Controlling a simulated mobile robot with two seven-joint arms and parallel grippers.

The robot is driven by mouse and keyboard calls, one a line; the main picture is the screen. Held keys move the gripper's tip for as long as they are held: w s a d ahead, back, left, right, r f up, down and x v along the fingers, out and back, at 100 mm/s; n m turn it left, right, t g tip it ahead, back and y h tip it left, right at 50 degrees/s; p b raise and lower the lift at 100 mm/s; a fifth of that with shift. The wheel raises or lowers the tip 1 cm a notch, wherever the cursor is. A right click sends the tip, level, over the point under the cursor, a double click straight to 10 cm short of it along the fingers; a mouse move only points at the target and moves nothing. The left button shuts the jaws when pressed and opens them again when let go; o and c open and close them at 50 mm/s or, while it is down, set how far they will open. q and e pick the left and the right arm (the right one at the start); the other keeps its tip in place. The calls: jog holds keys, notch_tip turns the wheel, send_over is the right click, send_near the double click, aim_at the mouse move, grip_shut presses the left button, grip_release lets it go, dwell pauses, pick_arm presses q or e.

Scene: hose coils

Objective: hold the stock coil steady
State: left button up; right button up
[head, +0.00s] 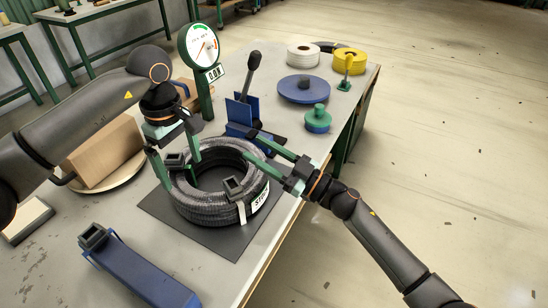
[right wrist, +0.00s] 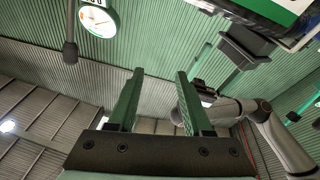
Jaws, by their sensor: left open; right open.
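The stock coil (head: 205,210), a ring of dark grey ribbed hose with a white label (head: 261,197), lies flat on a dark mat (head: 160,206). Two black square pieces sit on its rim. My left gripper (head: 180,172) is open above the coil's left side, one finger near its outer edge and the other towards its opening; contact cannot be told. My right gripper (head: 247,145) is open at the coil's far right, its fingers pointing left; contact is unclear. In the right wrist view its two green fingers (right wrist: 157,102) stand apart with nothing visible between them.
A dial gauge (head: 202,46) and a blue lever device (head: 240,108) stand behind the coil. A cardboard box (head: 104,152) is at left, a blue bar tool (head: 135,268) in front. Blue, white (head: 303,55) and yellow (head: 350,60) coils lie at the far end. The table's right edge is close.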

aim_at(190, 194)
jog(key=s+a+r+n+g, duration=0.2)
jog(key=s+a+n+g, duration=0.15)
jog(key=n+g, duration=0.55)
pick_arm(q)
jog(key=shift+f, duration=0.25)
notch_tip(190, 194, down, 12)
pick_arm(e)
jog(key=d+f+m+g+h, duration=0.1)
jog(key=d+m+g+h, duration=0.1)
jog(key=d+g+h, duration=0.2)
jog(key=d+h, duration=0.2)
jog(key=h, duration=0.1)
jog(key=shift+w+f+g, duration=0.3)
jog(key=shift+w+g, duration=0.1)
pick_arm(q)
jog(key=shift+c, duration=0.2)
grip_shut()
dwell(0.8)
